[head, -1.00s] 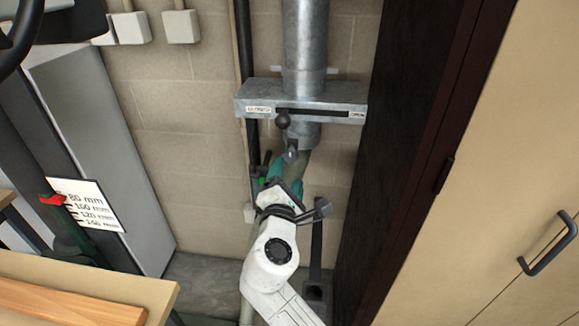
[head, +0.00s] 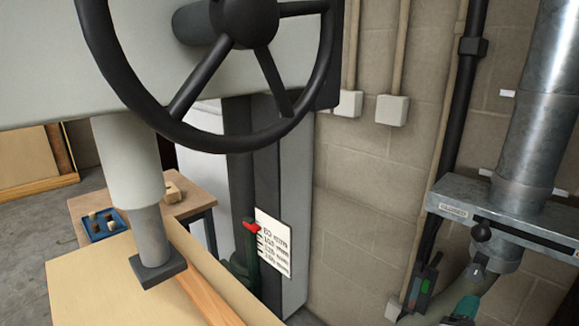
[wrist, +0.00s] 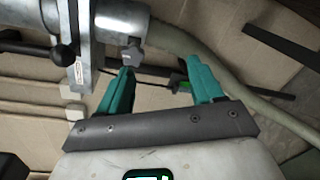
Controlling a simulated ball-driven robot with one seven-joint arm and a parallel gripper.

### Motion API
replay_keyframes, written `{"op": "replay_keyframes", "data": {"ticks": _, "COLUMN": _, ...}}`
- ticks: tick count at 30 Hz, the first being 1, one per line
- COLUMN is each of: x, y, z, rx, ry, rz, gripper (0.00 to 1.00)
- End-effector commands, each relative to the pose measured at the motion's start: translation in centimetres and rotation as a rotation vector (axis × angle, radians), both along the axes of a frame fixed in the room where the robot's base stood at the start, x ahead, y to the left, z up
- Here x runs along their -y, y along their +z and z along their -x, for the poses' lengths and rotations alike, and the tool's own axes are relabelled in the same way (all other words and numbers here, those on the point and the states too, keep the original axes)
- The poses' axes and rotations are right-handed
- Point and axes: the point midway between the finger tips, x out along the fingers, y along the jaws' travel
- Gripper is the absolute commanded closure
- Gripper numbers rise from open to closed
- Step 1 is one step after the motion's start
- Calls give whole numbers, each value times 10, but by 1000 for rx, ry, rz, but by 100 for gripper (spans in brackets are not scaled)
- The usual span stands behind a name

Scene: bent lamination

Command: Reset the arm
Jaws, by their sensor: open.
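My gripper (wrist: 158,70) shows in the wrist view with its two teal fingers spread apart and nothing between them. A teal finger of it also shows at the lower right edge of the head view (head: 465,308), below the metal duct. In the wrist view the fingertips point toward the lower end of the duct (wrist: 122,18) and a small grey clamp knob (wrist: 133,52). I cannot tell whether the left fingertip touches that knob.
The duct's slide gate box (head: 450,205) has a black ball knob (head: 482,231). A pale hose (wrist: 215,75) runs past my fingers. A large black handwheel (head: 240,60), a press column (head: 130,165) and a wooden bench (head: 90,285) stand left. A scale card (head: 273,243) hangs beyond.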

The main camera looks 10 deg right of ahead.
Motion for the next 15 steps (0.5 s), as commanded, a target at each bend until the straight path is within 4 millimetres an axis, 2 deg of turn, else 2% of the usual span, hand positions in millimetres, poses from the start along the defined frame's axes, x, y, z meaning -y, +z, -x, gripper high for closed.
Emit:
{"op": "replay_keyframes", "data": {"ticks": 3, "x": 14, "y": -52, "z": 41, "rx": 51, "ry": -87, "rz": -300, "gripper": 34}}
{"op": "replay_keyframes", "data": {"ticks": 7, "x": 11, "y": -115, "z": 93, "rx": 97, "ry": -235, "rz": -678, "gripper": 34}}
{"op": "replay_keyframes", "data": {"ticks": 9, "x": 0, "y": -145, "z": 123, "rx": 103, "ry": -331, "rz": -868, "gripper": 34}}
{"op": "replay_keyframes", "data": {"ticks": 12, "x": -22, "y": -179, "z": 164, "rx": 92, "ry": -480, "rz": -1111, "gripper": 34}}
{"op": "replay_keyframes", "data": {"ticks": 15, "x": -49, "y": -201, "z": 201, "rx": 60, "ry": -623, "rz": -1301, "gripper": 34}}
